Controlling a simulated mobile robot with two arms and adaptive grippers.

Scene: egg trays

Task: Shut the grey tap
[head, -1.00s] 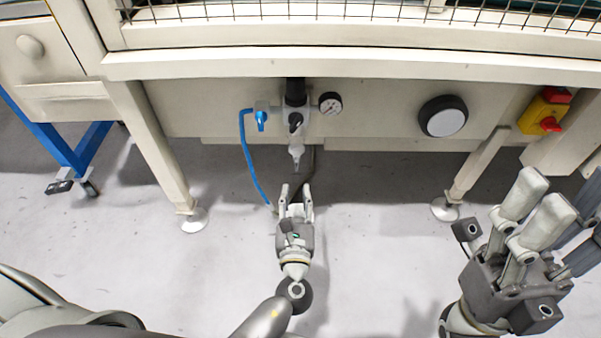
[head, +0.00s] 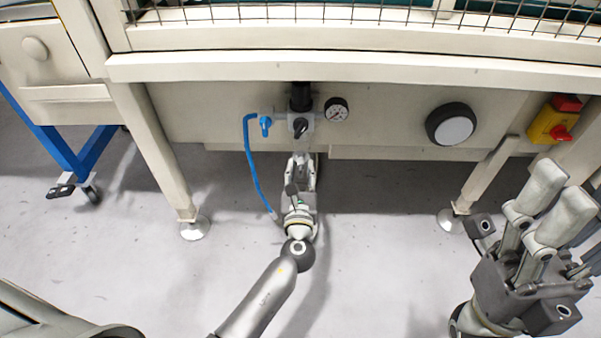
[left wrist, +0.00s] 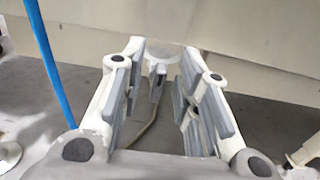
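The grey tap (left wrist: 157,86) is a small lever under a pale round fitting in the left wrist view. It shows between the two fingers of my left gripper (left wrist: 160,75), which are apart with a gap on each side of it. In the head view my left gripper (head: 302,170) reaches up from below, under the regulator unit (head: 300,118), and hides the tap. My right gripper (head: 578,205) stands at the lower right, far from the unit, with its fingers apart and nothing seen between them.
A blue tap (head: 265,125) with a blue hose (head: 251,165) is left of the regulator. A round black-and-white dial (head: 452,125) and a red-yellow switch (head: 554,121) are further right. The table legs (head: 160,160) stand aside.

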